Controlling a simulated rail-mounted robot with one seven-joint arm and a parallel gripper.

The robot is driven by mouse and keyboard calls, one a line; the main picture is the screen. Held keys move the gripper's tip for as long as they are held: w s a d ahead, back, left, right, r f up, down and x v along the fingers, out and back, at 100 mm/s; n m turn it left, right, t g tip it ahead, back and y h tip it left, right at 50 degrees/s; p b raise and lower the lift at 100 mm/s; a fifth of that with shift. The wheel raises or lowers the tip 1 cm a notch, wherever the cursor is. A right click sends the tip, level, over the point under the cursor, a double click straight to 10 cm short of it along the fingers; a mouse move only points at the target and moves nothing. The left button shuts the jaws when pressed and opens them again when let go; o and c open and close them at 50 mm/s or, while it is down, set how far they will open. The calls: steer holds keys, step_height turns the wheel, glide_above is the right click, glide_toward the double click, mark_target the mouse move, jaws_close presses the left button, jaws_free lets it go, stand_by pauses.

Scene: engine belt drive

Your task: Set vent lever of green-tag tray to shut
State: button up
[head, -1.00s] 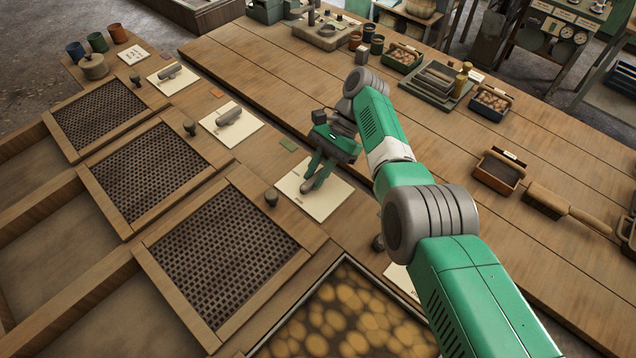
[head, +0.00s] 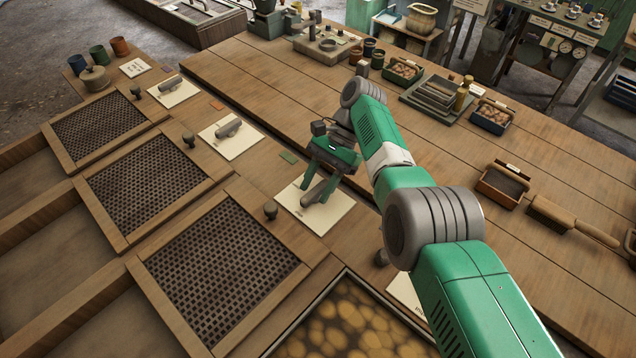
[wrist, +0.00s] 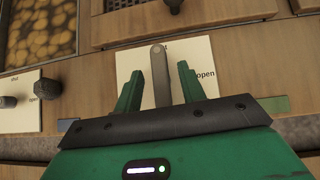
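The green tag (head: 289,157) lies on the wooden rail beside a white card (head: 334,212); it also shows at the right in the wrist view (wrist: 273,105). On this card is a grey vent lever (head: 313,194). In the wrist view the lever (wrist: 160,72) points away from my gripper, toward a label mostly hidden at the card's top; "open" is readable to its right. My gripper (head: 318,188) is open over the card, its fingers (wrist: 159,88) on either side of the lever with gaps visible. The nearest mesh tray (head: 222,265) has a dark knob (head: 270,209).
Two more mesh trays (head: 148,185) with levers on cards (head: 232,138) run to the upper left. In the wrist view a neighbouring card with a lever (wrist: 47,88) and a blue tag (wrist: 66,125) is at left. A brush (head: 570,220) and boxes lie on the bench at right.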

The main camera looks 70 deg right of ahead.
mark_target(319, 189)
steer(key=shift+r, duration=0.1)
step_height(319, 189, up, 5)
steer(key=p, duration=0.5)
steer(key=shift+s+a+p, duration=0.15)
steer(key=shift+p, duration=0.85)
steer(key=s+a+p, duration=0.1)
steer(key=a+p, duration=0.1)
steer(key=p, duration=0.4)
steer(key=shift+s, duration=0.25)
steer(key=s+a+p, duration=0.3)
steer(key=p, duration=0.1)
steer(key=s+a+p, duration=0.2)
steer(key=a+p, duration=0.1)
steer(key=p, duration=0.2)
steer(key=s+a+p, duration=0.3)
steer(key=a+p, duration=0.1)
steer(key=shift+s+p, duration=0.3)
steer(key=shift+p, duration=0.1)
